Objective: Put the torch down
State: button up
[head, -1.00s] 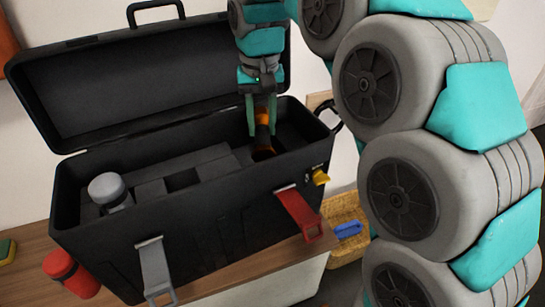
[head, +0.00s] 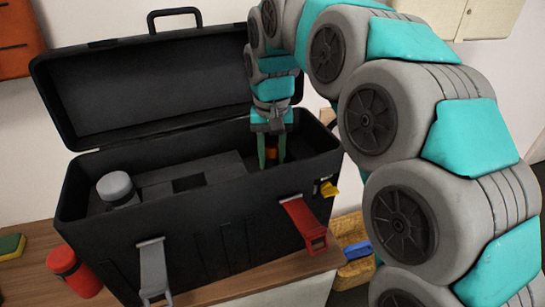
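The black toolbox (head: 215,225) stands open on a wooden surface, its lid (head: 170,90) tipped back. My gripper (head: 271,158) points straight down into the right part of the toolbox, near its front wall. Its two teal fingers stand on either side of a dark and orange thing (head: 271,153), which appears to be the torch, and seem to be closed on it. The front wall hides the lower end of the torch and the fingertips, so I cannot tell whether it touches the toolbox floor.
A grey-capped container (head: 116,186) stands in the left of the toolbox. Outside are a red cylinder (head: 70,268), a sponge (head: 11,246) and a yellow basket (head: 350,272) with a blue-handled thing (head: 357,249). Grey (head: 153,270) and red (head: 303,223) latches hang in front.

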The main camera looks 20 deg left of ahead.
aim_at(272, 159)
jog(key=o, duration=0.5)
jog(key=shift+c, duration=0.2)
notch_tip(272, 159, up, 12)
jog(key=p, duration=0.2)
jog(key=shift+r, duration=0.2)
dwell(0.4)
